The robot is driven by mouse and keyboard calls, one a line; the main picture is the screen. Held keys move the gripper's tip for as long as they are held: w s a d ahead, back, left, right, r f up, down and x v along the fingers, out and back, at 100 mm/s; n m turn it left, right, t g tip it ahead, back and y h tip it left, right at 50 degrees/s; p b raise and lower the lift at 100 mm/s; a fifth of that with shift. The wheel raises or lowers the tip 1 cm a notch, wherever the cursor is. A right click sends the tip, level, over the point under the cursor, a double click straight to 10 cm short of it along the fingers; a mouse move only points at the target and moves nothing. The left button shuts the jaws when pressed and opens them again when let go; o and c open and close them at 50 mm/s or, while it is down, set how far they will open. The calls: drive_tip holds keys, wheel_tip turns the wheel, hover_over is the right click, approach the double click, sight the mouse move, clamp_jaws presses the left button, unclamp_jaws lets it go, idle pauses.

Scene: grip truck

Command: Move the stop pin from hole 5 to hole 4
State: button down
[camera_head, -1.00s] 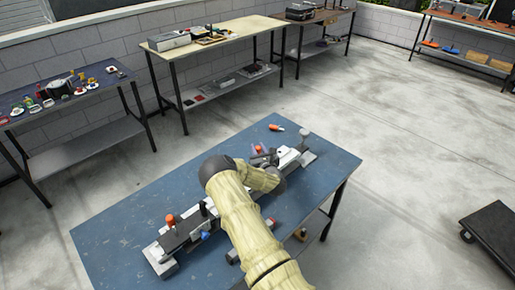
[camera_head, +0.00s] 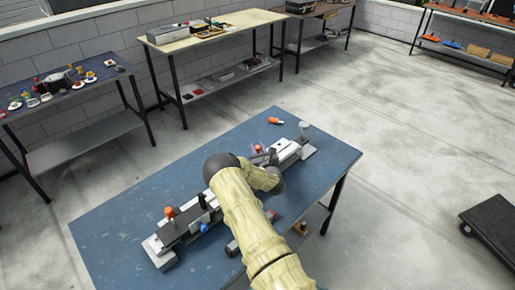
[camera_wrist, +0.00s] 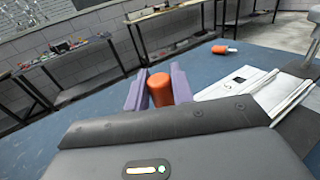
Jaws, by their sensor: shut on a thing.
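In the wrist view, an orange cylindrical knob (camera_wrist: 160,89), which looks like the head of the stop pin, sits between the two purple fingers of my gripper (camera_wrist: 159,86). My gripper is shut on it. The pin's lower part is hidden behind the dark gripper body, so I cannot tell whether it is in a hole or which one. A pale metal rail (camera_wrist: 268,92) lies to the right of the fingers. In the head view, the long rail fixture (camera_head: 290,152) runs diagonally across the blue table, and my arm covers its middle.
An orange-and-white item (camera_head: 276,121) lies on the blue table (camera_head: 130,205) behind the rail. Another orange knob (camera_head: 169,212) stands at the rail's left end. A grey post (camera_head: 303,127) stands at its far end. The left part of the table is clear.

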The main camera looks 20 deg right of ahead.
drive_tip(key=shift+f+b, duration=0.65)
drive_tip(key=c, duration=1.1)
unclamp_jaws()
drive_tip(key=shift+s, duration=0.1)
drive_tip(key=s+b, duration=0.1)
drive_tip(key=s, duration=0.4)
drive_tip(key=s+a+b, duration=0.1)
drive_tip(key=s, duration=0.5)
drive_tip(key=s+a+b, duration=0.1)
drive_tip(key=s, duration=0.5)
